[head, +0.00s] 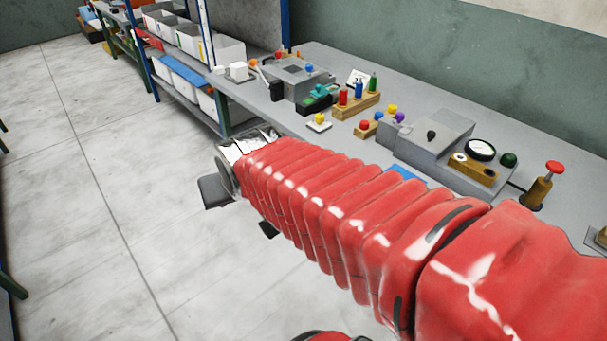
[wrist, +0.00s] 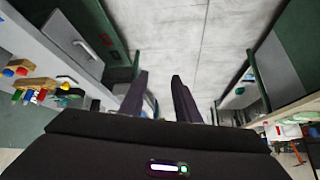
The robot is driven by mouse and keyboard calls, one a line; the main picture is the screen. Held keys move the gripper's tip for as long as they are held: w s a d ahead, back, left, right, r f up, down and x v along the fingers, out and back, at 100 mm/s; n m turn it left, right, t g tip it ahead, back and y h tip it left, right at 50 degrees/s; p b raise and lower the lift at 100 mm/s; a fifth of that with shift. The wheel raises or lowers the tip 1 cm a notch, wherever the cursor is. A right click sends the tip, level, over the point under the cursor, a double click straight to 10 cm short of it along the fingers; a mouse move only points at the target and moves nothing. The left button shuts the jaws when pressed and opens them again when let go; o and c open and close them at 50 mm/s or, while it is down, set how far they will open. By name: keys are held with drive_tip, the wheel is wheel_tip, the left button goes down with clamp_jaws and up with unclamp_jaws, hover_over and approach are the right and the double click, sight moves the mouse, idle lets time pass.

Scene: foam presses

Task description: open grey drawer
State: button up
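A shelf with white bins (head: 190,40) stands beyond. The floor (head: 85,190) left of the bench is clear.

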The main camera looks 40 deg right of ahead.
drive_tip(key=w+d+f+m+t+h, duration=0.1)
drive_tip(key=w+d+f+m+t, duration=0.2)
drive_tip(key=w+d, duration=0.55)
drive_tip(key=w+d+f+m+t+h, duration=0.1)
drive_tip(key=w+d+f+m+h, duration=0.15)
drive_tip(key=w+d+f, duration=0.45)
drive_tip(key=w+d+f+m+t, duration=0.2)
drive_tip(key=w+d+f+m, duration=0.35)
drive_tip(key=d+f, duration=0.5)
drive_tip(key=s+d+f+m+t+h, duration=0.1)
drive_tip(key=s+d+f+m+t, duration=0.1)
drive_tip(key=s+d+f+m, duration=0.1)
drive_tip(key=s+d+f+m+t+h, duration=0.1)
drive_tip(key=s+d+f, duration=0.4)
drive_tip(key=f, duration=0.5)
drive_tip(key=shift+s+f+m+t, duration=0.3)
drive_tip(key=shift+s+m+t, duration=0.4)
drive_tip(key=shift+s+m, duration=0.35)
drive_tip(key=shift+w+d, duration=0.15)
drive_tip(key=shift+w, duration=0.05)
drive_tip(key=x, duration=1.3)
drive_tip(key=shift+w+d, duration=0.1)
drive_tip(key=shift+w, duration=0.25)
